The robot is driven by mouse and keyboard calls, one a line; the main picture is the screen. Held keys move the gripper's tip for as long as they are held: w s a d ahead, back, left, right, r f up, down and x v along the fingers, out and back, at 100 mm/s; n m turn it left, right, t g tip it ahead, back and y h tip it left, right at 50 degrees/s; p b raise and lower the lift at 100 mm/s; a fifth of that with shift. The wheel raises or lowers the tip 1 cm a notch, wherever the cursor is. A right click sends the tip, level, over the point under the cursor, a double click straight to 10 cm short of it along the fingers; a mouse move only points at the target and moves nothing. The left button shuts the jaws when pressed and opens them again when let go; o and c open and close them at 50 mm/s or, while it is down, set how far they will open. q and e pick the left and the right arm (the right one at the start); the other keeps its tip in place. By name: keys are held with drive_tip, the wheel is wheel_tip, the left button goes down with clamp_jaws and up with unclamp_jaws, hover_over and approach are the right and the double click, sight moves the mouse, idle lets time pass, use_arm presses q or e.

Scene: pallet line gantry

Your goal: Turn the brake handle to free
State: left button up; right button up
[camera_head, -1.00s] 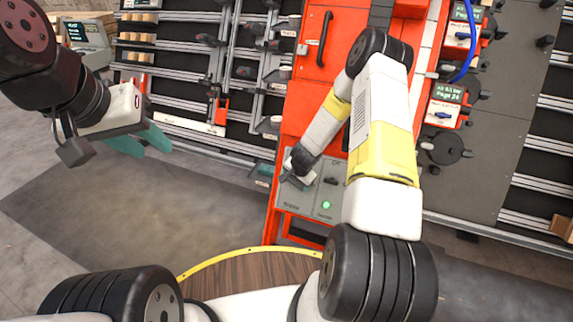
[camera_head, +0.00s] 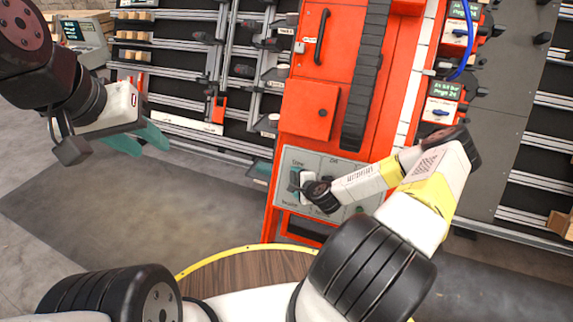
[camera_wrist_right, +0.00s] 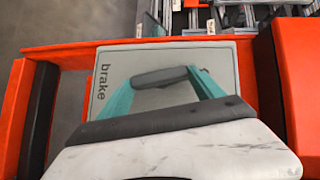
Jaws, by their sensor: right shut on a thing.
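The brake handle (camera_wrist_right: 160,77) is a dark bar on a grey panel (camera_wrist_right: 112,62) marked "brake". In the right wrist view the lettering runs vertically and the bar lies nearly crosswise to it. My right gripper (camera_wrist_right: 162,82) is shut on the bar, with a teal finger at each end. In the head view my right gripper (camera_head: 295,180) is at the left part of the grey panel (camera_head: 300,157), and the wrist and gripper hide the handle. My left gripper (camera_head: 140,140) is open and empty in the air at the left, away from the panel.
The panel sits low on a red cabinet (camera_head: 312,108) with a black door handle (camera_head: 323,38). Dark racks with rails (camera_head: 180,85) stand behind to the left. Small display units (camera_head: 442,88) are at the right. The floor (camera_head: 110,215) at left is clear.

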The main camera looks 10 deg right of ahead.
drive_tip(key=shift+f+m+t, duration=0.15)
drive_tip(key=shift+m+t, duration=0.55)
drive_tip(key=shift+m, duration=0.3)
drive_tip(key=o, duration=1.4)
drive_tip(key=shift+c, duration=0.2)
drive_tip(key=shift+s, duration=0.1)
drive_tip(key=v, duration=0.7)
drive_tip(key=shift+s, duration=0.4)
